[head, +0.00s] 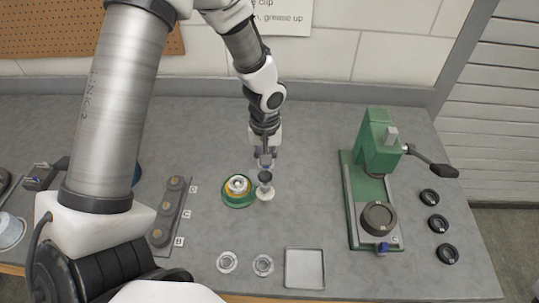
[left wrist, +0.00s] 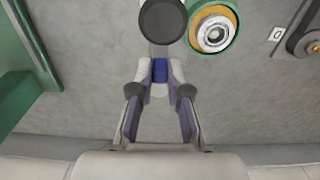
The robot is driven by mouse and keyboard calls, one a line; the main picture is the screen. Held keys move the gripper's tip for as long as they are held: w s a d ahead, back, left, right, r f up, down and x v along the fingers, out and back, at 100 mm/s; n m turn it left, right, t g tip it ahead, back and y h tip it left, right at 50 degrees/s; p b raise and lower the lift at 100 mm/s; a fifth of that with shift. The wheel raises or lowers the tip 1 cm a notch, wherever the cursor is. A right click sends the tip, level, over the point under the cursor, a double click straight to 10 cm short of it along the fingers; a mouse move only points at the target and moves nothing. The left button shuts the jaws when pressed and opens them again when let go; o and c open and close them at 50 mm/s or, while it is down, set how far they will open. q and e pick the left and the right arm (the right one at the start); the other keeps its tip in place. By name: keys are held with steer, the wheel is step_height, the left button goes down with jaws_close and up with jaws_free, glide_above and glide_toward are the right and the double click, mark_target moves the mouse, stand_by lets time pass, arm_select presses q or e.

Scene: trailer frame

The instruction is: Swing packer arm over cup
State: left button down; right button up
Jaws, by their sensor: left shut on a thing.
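The packer's round green base (head: 238,203) stands mid-bench, with a yellow ring and a silver-white cup part (head: 238,185) in its middle; the cup also shows in the left wrist view (left wrist: 214,34). The packer arm's dark round head (head: 265,177) is beside the cup, to its right in the head view, above a pale disc (head: 265,195). In the left wrist view the dark head (left wrist: 163,20) is left of the cup, not over it. My left gripper (head: 265,158) is shut on a blue handle (left wrist: 160,71) by that head. My right gripper is not in view.
A green press (head: 377,140) with a black lever stands at right, with several black rings (head: 438,224) beyond it. A dark strip with round parts (head: 171,210) lies left. Two small rings (head: 263,265) and a square tray (head: 305,268) lie in front. Bench behind the packer is clear.

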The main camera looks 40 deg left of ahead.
arm_select(q)
steer(key=shift+s+a+f+m+p, duration=0.15)
steer(key=shift+a+m+p, duration=0.35)
steer(key=shift+m, duration=1.25)
steer(key=shift+s+a+m+p, duration=0.15)
steer(key=shift+a+m, duration=0.6)
steer(key=shift+m, duration=1.05)
steer(key=shift+s+a+f+m+p, duration=0.1)
steer(key=shift+a+m+p, duration=0.4)
steer(key=shift+m, duration=1.25)
steer(key=shift+a, duration=0.1)
steer(key=c, duration=1.3)
jaws_free()
steer(key=shift+c, duration=0.2)
steer(key=shift+o, duration=1.1)
steer(key=shift+w, duration=0.3)
steer(key=shift+r, duration=0.1)
